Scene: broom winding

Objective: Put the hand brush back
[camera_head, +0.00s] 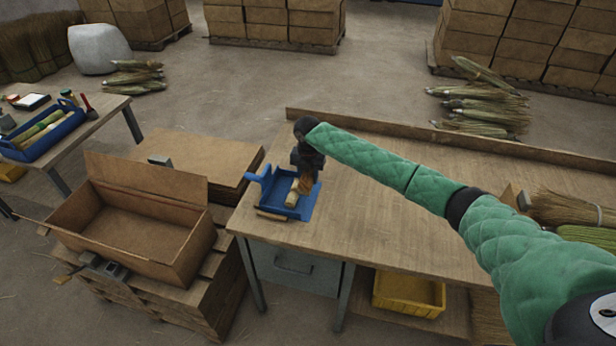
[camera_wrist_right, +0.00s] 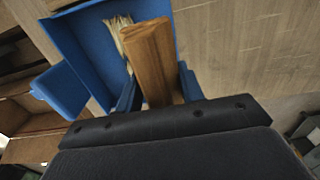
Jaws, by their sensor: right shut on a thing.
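The hand brush (camera_head: 307,182) has a brown wooden body and pale bristles. My right gripper (camera_head: 306,165) is shut on it at the left end of the workbench. In the right wrist view the wooden part of the brush (camera_wrist_right: 152,58) stands between the fingers of my right gripper (camera_wrist_right: 158,90), with the bristles beyond. The blue dustpan (camera_head: 308,208) lies on the bench under the brush; it also shows in the right wrist view (camera_wrist_right: 84,38). The brush is over or in the pan; I cannot tell whether its bristles touch the pan. My left gripper is out of view.
The workbench (camera_head: 400,232) is bare in the middle. Straw bundles (camera_head: 570,209) lie at its right end. An open cardboard box (camera_head: 130,225) stands on pallets to the left. A side table with a blue tray (camera_head: 45,146) is further left. A yellow crate (camera_head: 408,294) sits below the bench.

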